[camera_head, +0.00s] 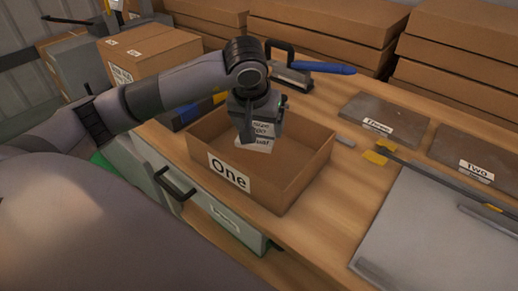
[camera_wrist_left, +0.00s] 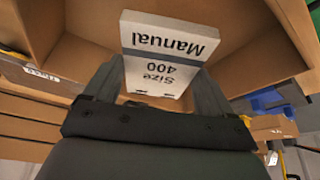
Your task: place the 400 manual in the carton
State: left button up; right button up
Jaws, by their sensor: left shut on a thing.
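The 400 manual is a small white booklet (camera_head: 256,140) reading "Size 400 Manual". My left gripper (camera_head: 250,132) is shut on it and holds it inside the open carton (camera_head: 290,190) labelled "One". The manual also shows in the left wrist view (camera_wrist_left: 166,50), between the two fingers of the left gripper (camera_wrist_left: 152,85). The fingers hide part of it in the head view. I cannot tell whether its lower edge touches the carton's floor. My right gripper is not in view.
The carton stands near the front edge of the wooden workbench (camera_head: 335,200). Grey plates labelled "Three" (camera_head: 400,112) and "Two" (camera_head: 497,148) lie to the right. A blue-handled tool (camera_head: 318,67) lies behind. Closed cardboard boxes (camera_head: 455,70) are stacked at the back.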

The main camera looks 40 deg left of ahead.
aim_at(260, 156)
pick_arm(q)
notch_tip(260, 156, down, 8)
jog(key=shift+r, duration=0.25)
jog(key=shift+f, duration=0.1)
jog(key=o, duration=1)
jog(key=shift+r, duration=0.45)
jog(key=v, duration=1.1)
jog(key=shift+s, duration=0.15)
jog(key=shift+r, duration=0.1)
